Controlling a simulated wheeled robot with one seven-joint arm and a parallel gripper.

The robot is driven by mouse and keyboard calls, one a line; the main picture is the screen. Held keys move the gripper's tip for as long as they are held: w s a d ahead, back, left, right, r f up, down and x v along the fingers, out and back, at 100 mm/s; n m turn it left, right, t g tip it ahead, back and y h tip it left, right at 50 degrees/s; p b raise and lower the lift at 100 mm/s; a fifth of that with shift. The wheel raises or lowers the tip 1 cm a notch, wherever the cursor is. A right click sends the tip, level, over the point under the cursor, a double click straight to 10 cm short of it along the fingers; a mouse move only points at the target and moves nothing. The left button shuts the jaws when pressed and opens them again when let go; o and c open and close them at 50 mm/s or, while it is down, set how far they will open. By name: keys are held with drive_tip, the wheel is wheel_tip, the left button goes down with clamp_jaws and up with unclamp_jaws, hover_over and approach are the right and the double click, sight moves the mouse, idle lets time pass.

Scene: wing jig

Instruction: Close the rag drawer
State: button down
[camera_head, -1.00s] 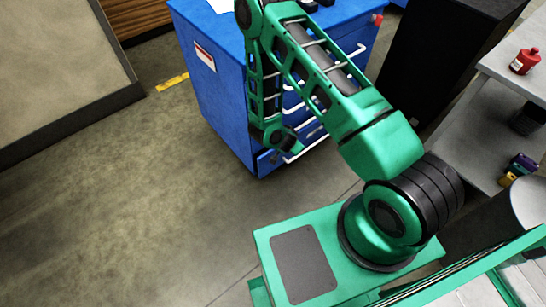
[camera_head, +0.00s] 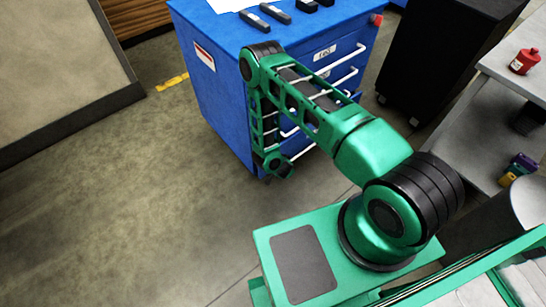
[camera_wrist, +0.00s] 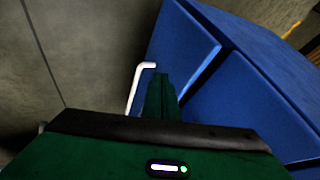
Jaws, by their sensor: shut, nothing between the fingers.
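The blue drawer cabinet (camera_head: 215,95) stands beyond my base, with white bar handles on its front. My arm covers much of the lower front in the head view. In the wrist view a low drawer front (camera_wrist: 183,42) with a white handle (camera_wrist: 138,85) fills the upper middle. Contact is not clear. In the head view the fingers are hidden behind my wrist.
Several dark tools (camera_head: 280,12) and white paper lie on the cabinet top. A black cabinet (camera_head: 440,50) stands to its right. A grey workbench (camera_head: 500,85) at the right holds a red can (camera_head: 524,61). The floor (camera_head: 150,200) left of my base is clear.

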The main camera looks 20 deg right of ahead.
drive_tip(key=shift+w+a+f, duration=0.2)
drive_tip(key=shift+w, duration=0.55)
drive_tip(key=shift+w+a+f, duration=0.15)
drive_tip(key=shift+w+f, duration=0.05)
drive_tip(key=shift+w, duration=0.6)
drive_tip(key=shift+w+a+f, duration=0.2)
drive_tip(key=shift+w, duration=0.55)
drive_tip(key=w, duration=0.1)
drive_tip(key=w+a, duration=0.1)
drive_tip(key=w, duration=0.1)
drive_tip(key=shift+w, duration=0.25)
drive_tip(key=shift+w+a+r, duration=0.1)
drive_tip(key=shift+w+a, duration=0.15)
drive_tip(key=shift+w, duration=0.1)
